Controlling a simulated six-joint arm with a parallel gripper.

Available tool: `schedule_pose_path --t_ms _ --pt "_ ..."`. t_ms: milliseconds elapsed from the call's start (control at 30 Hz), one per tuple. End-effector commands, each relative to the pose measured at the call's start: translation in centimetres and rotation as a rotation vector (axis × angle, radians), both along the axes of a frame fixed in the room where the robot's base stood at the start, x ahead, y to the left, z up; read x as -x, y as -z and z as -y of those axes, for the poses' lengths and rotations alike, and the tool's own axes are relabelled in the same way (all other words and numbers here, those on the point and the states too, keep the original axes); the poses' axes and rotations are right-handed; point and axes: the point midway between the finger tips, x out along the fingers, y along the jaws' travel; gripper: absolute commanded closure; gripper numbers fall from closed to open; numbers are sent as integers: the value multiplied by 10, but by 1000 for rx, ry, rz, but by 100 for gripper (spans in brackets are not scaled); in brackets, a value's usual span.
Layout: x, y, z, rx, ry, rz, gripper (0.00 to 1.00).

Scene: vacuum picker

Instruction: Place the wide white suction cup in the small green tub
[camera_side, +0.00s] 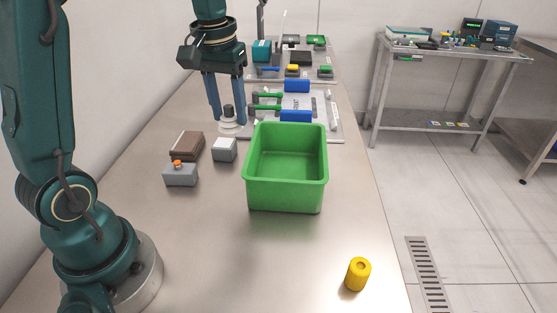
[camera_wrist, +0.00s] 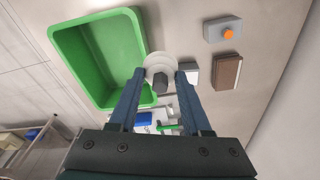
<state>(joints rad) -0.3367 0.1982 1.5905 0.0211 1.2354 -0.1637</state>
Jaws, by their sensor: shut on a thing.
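The wide white suction cup (camera_side: 231,126) has a pale ribbed body and a dark stem on top. My gripper (camera_side: 228,114) points down and is shut on it, one blue finger on each side. In the wrist view the cup (camera_wrist: 160,64) sits between the fingertips of my gripper (camera_wrist: 160,76). The small green tub (camera_side: 286,196) stands to the right of the cup in the side view and looks empty. In the wrist view the tub (camera_wrist: 76,32) is to the left of the cup. I cannot tell whether the cup touches the table.
A grey-white block (camera_side: 224,151), a brown block (camera_side: 187,146) and a grey box with an orange button (camera_side: 180,176) lie left of the tub. A yellow cylinder (camera_side: 357,274) stands at the front right. Fixtures with blue blocks (camera_side: 296,116) lie behind. The front table is mostly clear.

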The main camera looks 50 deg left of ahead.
Motion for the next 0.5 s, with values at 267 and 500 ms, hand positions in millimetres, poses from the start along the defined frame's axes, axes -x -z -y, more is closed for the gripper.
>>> schedule_pose_path --t_ms 267,500 --pt "-60 5 18 1 31 -3 100" --pt "-92 26 42 1 92 -3 100"
